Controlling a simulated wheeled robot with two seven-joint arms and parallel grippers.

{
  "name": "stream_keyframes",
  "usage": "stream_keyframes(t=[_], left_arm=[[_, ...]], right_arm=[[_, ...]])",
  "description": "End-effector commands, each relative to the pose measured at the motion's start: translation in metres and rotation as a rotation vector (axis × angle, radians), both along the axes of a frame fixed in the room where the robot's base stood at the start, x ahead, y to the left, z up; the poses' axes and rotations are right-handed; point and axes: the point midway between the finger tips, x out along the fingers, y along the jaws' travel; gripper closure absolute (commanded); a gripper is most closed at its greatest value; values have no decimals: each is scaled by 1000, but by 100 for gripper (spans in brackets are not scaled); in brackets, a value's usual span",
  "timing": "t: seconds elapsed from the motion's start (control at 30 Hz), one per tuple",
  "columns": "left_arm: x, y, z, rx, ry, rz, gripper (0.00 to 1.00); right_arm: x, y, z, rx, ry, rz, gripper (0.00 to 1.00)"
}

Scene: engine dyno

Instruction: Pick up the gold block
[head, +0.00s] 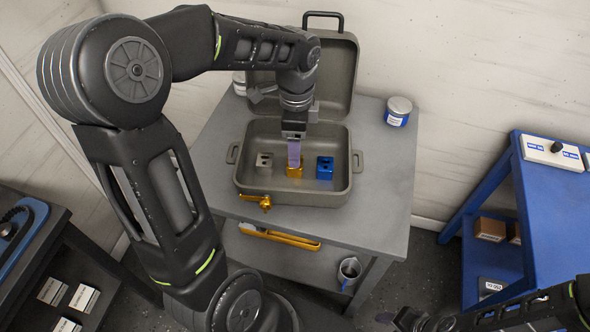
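The gold block (294,173) sits in the open grey case (341,196), between a silver-grey block (264,160) and a blue block (325,168). My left gripper (294,158) points down into the case, right over the gold block. Its purplish finger overlaps the block's top and hides part of it. I cannot tell whether the fingers are open or closed on it. My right gripper (402,318) is low at the bottom right, away from the case, and its finger state is unclear.
The case's raised lid (335,75) stands behind my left gripper. A blue shelf unit (505,176) is farther right.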

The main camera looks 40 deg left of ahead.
Motion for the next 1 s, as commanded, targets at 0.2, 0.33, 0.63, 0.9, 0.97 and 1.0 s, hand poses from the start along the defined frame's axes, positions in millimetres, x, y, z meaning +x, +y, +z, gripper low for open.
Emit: stream_keyframes(t=[0.2, 0.33, 0.63, 0.9, 0.97, 1.0], left_arm=[[0, 0, 1, 0, 0, 0, 33], [0, 0, -5, 0, 1, 0, 33], [0, 0, -25, -1, -1, 0, 33], [0, 1, -29, -1, 1, 0, 33], [0, 1, -34, -1, 4, 0, 33], [0, 2, -39, -1, 3, 1, 33]], right_arm=[[0, 0, 2, 0, -1, 1, 54], [0, 0, 1, 0, -1, 1, 54], [0, 0, 1, 0, -1, 1, 54], [0, 0, 1, 0, -1, 0, 54], [0, 0, 2, 0, -1, 0, 54], [0, 0, 2, 0, -1, 0, 54]])
